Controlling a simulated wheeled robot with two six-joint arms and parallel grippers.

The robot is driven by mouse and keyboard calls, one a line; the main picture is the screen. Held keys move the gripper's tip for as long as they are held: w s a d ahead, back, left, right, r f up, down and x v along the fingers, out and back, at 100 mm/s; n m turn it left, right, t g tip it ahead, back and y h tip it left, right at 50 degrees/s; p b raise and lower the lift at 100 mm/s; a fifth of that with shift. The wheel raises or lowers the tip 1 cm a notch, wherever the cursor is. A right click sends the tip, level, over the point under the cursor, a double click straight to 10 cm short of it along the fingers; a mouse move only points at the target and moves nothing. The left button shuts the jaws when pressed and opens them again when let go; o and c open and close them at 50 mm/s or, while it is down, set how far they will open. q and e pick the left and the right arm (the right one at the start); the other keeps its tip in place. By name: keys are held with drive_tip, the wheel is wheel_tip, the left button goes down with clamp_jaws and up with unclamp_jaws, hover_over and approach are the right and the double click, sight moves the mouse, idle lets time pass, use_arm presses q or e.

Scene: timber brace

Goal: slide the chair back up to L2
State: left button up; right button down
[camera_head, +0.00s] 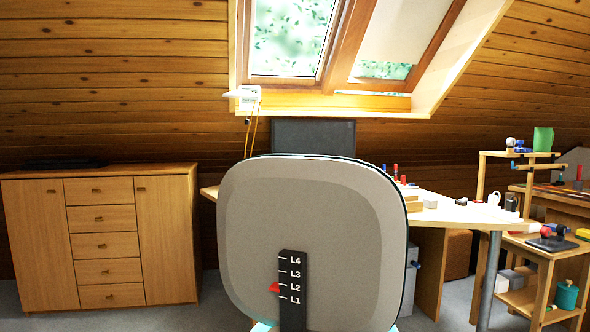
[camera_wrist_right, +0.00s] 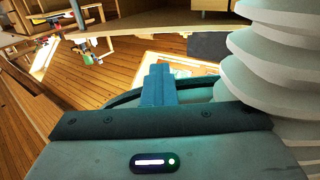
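The chair back (camera_head: 300,215) is a large grey rounded panel with a dark rim, upright in the middle of the head view. A black scale (camera_head: 292,318) on its lower part is marked L1 to L4. The red pointer (camera_head: 274,287) beside the scale is level with the L2 mark. Small teal pieces show at the picture's bottom edge, by the scale and the panel's lower right; I cannot tell which gripper they belong to. In the right wrist view the teal fingers of my right gripper (camera_wrist_right: 158,84) overlap a dark curved rim. Their gap and any contact are hidden.
A desk (camera_head: 440,211) with small objects and a dark monitor (camera_head: 313,136) stand behind the chair back. A wooden cabinet (camera_head: 102,240) stands at left. A shelf unit (camera_head: 541,251) with several items stands at right. Grey floor shows between cabinet and chair.

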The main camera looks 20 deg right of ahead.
drive_tip(key=shift+r+p, duration=0.4)
drive_tip(key=shift+r, duration=0.8)
wheel_tip(320, 180, down, 5)
drive_tip(key=b, duration=0.4)
drive_tip(key=shift+s, duration=0.1)
